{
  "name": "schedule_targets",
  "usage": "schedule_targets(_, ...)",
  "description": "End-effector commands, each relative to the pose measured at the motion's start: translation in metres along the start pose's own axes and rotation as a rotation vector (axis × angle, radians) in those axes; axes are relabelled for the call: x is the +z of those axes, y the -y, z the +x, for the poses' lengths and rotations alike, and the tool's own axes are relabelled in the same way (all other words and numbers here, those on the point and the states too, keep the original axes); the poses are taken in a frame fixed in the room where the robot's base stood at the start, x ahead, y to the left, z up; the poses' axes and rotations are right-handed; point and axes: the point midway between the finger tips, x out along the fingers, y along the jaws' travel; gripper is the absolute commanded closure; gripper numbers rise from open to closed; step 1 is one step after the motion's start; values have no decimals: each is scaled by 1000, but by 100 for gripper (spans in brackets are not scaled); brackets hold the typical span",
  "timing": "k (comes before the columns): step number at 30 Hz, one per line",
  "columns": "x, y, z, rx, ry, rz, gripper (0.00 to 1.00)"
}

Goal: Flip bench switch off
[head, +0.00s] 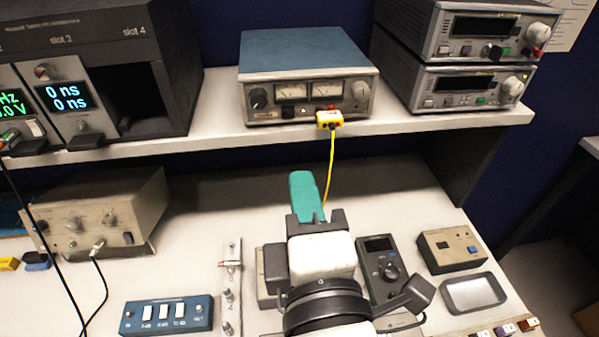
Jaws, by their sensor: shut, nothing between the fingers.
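Which item is the bench switch is not clear from this view. A blue box (167,315) with several white rocker-like switches lies on the bench at the lower left. A narrow pale strip (230,290) with small metal toggles and a red mark is just right of it. The switch positions are too small to tell. My gripper (306,195) is above the middle of the bench, to the right of both, with teal fingers pointing toward the shelf. The fingers look shut, with nothing seen between them. My wrist hides part of the bench below.
A shelf (400,128) above the bench carries a blue-topped meter unit (310,75) with a yellow plug (330,119) and cable, and stacked supplies (470,85). A multimeter (382,268), beige box (450,250) and tray (473,293) lie right of my wrist.

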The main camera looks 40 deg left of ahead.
Motion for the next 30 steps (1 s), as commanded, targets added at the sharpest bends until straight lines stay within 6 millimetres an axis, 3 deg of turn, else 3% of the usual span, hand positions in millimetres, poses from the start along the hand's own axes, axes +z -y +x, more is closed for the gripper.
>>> schedule_targets(14,0,1,-6,0,0,0,100)
schedule_targets(30,3,23,-6,93,-2,-3,100)
